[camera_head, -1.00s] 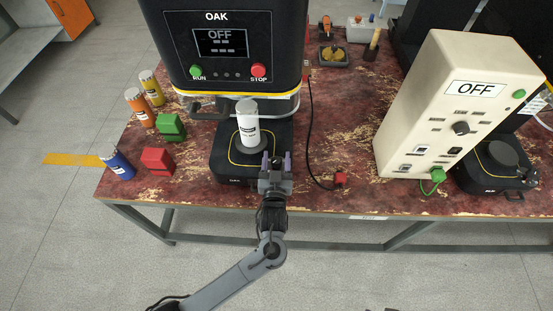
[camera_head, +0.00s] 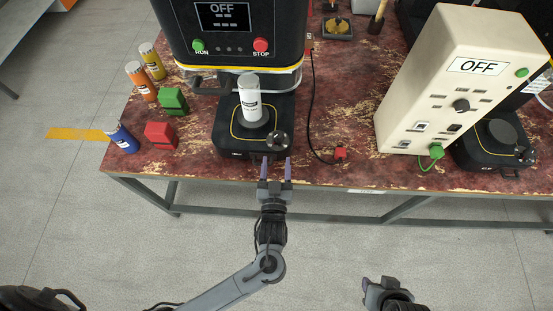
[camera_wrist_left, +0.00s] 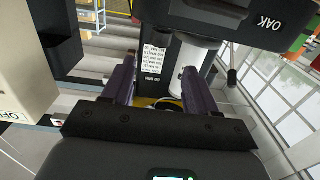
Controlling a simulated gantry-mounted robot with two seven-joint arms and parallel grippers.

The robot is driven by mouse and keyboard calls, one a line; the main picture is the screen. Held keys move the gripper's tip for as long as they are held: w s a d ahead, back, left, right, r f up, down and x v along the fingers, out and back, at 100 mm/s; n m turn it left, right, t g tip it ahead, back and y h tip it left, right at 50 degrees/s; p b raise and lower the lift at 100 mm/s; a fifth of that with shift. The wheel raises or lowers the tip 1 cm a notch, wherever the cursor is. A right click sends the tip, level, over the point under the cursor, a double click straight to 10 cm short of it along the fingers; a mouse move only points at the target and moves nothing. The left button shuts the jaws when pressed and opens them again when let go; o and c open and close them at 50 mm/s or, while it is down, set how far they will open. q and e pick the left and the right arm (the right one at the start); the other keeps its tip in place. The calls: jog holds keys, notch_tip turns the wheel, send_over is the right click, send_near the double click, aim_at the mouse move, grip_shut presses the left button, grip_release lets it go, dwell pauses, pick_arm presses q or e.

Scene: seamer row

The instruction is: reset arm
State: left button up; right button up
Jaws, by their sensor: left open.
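My left gripper (camera_head: 276,168) is open and empty in the head view, its two purple fingers at the front edge of the table, just in front of the base of the OAK machine. The fingers also show in the left wrist view (camera_wrist_left: 160,92), apart, with a white can beyond them. The white can (camera_head: 250,103) stands upright on the base plate of the OAK machine (camera_head: 228,140), clear of the fingers. Part of my right gripper (camera_head: 380,290) shows low in the head view, in front of the table; its jaws are not clear.
The screen of the OAK machine reads OFF. A cream box (camera_head: 436,100) marked OFF stands to the right. Green (camera_head: 173,102) and red (camera_head: 160,135) blocks and blue (camera_head: 122,138), orange (camera_head: 141,82) and yellow (camera_head: 152,62) cans stand on the left. Floor in front is free.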

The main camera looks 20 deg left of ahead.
dwell(0.3)
pick_arm(q)
jog(key=s+a+f+g+h, duration=0.2)
jog(key=s+a+f+g, duration=0.15)
jog(key=s+a, duration=0.45)
jog(key=s+r+m+g+h+p, duration=0.2)
jog(key=s+m+g+h, duration=0.3)
jog(key=s+g, duration=0.6)
notch_tip(320, 180, up, 37)
jog(key=s+t+y+p, duration=0.1)
jog(key=p, duration=3.5)
jog(key=shift+a+m, duration=0.25)
jog(key=shift+m, duration=0.15)
